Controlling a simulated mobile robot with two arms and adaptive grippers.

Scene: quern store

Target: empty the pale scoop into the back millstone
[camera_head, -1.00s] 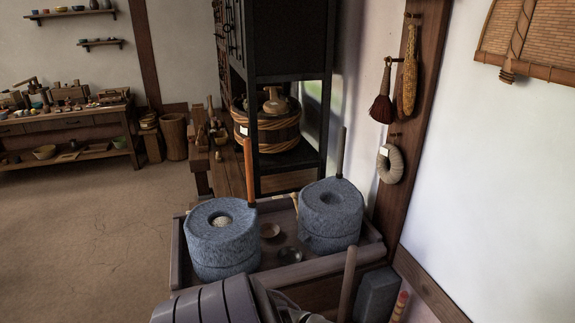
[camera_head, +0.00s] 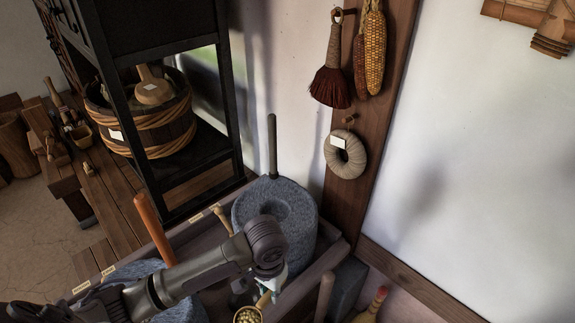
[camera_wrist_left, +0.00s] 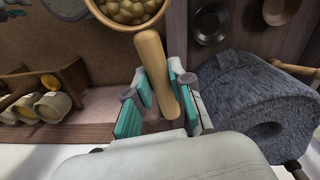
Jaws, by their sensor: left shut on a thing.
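The pale scoop shows at the bottom of the head view, its bowl (camera_head: 248,315) full of round yellowish grains. In the left wrist view its wooden handle (camera_wrist_left: 153,65) lies between the teal pads of my left gripper (camera_wrist_left: 160,100), which is shut on it. In the head view my left gripper (camera_head: 272,283) is partly hidden below my wrist. The back millstone (camera_head: 296,212), blue-grey with a hollow top and upright grey handle, stands just beyond the gripper and scoop. The scoop bowl is on the near side of it, not over its hollow. My right gripper is out of view.
The front millstone (camera_head: 180,305) is mostly hidden behind my left arm; its orange-brown handle (camera_head: 154,230) sticks up. Both stand in a wooden tray (camera_head: 330,255). A black shelf frame (camera_head: 125,110) stands behind; a wall post (camera_head: 385,110) with hanging things is at right.

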